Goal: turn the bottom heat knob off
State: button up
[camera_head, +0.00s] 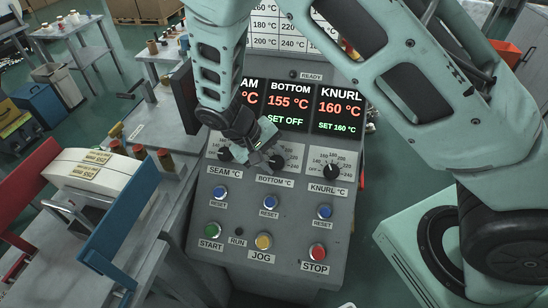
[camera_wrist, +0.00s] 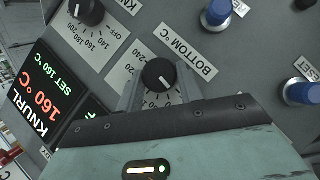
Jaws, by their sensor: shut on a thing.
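The bottom heat knob (camera_wrist: 158,75) is a round black knob with a white pointer mark, beside its BOTTOM °C label (camera_wrist: 185,52). In the wrist view my gripper (camera_wrist: 159,88) has one finger on each side of it and is shut on it. The pointer mark faces the lower right there. In the head view my gripper (camera_head: 267,153) reaches down to the panel and partly covers the bottom knob (camera_head: 278,161). The display (camera_head: 289,107) above reads BOTTOM 155 °C with green SET OFF. The gripper hides part of the dial scale.
The knurl knob (camera_head: 331,171) stands to the right and the seam knob (camera_head: 225,154) to the left, close to my gripper. Blue reset buttons (camera_head: 270,202) and the START (camera_head: 212,230), JOG (camera_head: 263,241) and STOP (camera_head: 318,252) buttons sit lower on the panel.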

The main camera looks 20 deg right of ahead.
jog(key=shift+a+n+h, duration=0.1)
jog(key=shift+n+h, duration=0.2)
jog(key=shift+n, duration=0.2)
jog(key=o, duration=1)
jog(key=b+v, duration=0.4)
jog(key=v, duration=1.3)
jog(key=shift+s+a+r+b, duration=0.15)
jog(key=shift+s+b, duration=0.05)
jog(key=shift+b, duration=0.1)
